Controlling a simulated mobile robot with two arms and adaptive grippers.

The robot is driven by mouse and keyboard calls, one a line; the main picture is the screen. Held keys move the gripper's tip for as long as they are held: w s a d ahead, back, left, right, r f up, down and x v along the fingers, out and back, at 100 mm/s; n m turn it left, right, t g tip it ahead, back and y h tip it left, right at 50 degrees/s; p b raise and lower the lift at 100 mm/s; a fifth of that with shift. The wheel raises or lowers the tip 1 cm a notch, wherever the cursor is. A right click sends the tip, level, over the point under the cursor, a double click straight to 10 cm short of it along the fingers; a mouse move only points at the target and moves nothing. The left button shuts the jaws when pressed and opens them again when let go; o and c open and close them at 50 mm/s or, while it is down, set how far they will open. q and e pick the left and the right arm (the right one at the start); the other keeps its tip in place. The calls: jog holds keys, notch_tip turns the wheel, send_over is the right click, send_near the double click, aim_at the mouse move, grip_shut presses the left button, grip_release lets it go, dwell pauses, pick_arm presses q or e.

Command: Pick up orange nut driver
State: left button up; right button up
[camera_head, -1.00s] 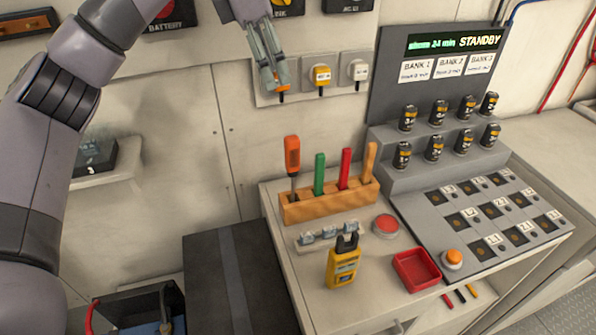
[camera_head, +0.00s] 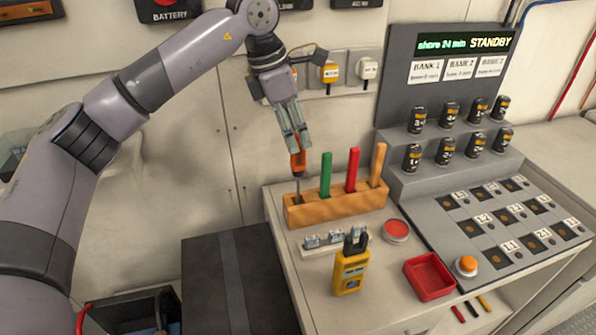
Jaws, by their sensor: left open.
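The orange nut driver (camera_head: 298,163) stands upright at the left end of a wooden rack (camera_head: 331,207), its dark shaft in the rack. My left gripper (camera_head: 296,146) points down from above, and its open fingers are at the top of the orange handle, partly covering it. I cannot tell whether the fingers touch the handle. My right gripper is not in view.
Green (camera_head: 326,175), red (camera_head: 352,169) and wooden (camera_head: 378,164) handles stand close to the right in the same rack. In front are a yellow meter (camera_head: 350,268), a red button (camera_head: 396,230) and a red tray (camera_head: 429,277). A battery panel (camera_head: 448,90) rises at right.

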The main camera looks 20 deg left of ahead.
aim_at(302, 159)
pick_arm(q)
jog(key=x, duration=0.2)
jog(key=shift+d+f, duration=0.15)
jog(key=shift+f, duration=0.15)
jog(key=p+x, duration=0.1)
jog(key=x, duration=0.3)
jog(key=shift+f+p, duration=0.1)
jog(key=shift+p, duration=0.2)
jog(key=shift+w+d+f, duration=0.1)
jog(key=shift+d+f, duration=0.05)
jog(key=shift+f, duration=0.35)
grip_shut()
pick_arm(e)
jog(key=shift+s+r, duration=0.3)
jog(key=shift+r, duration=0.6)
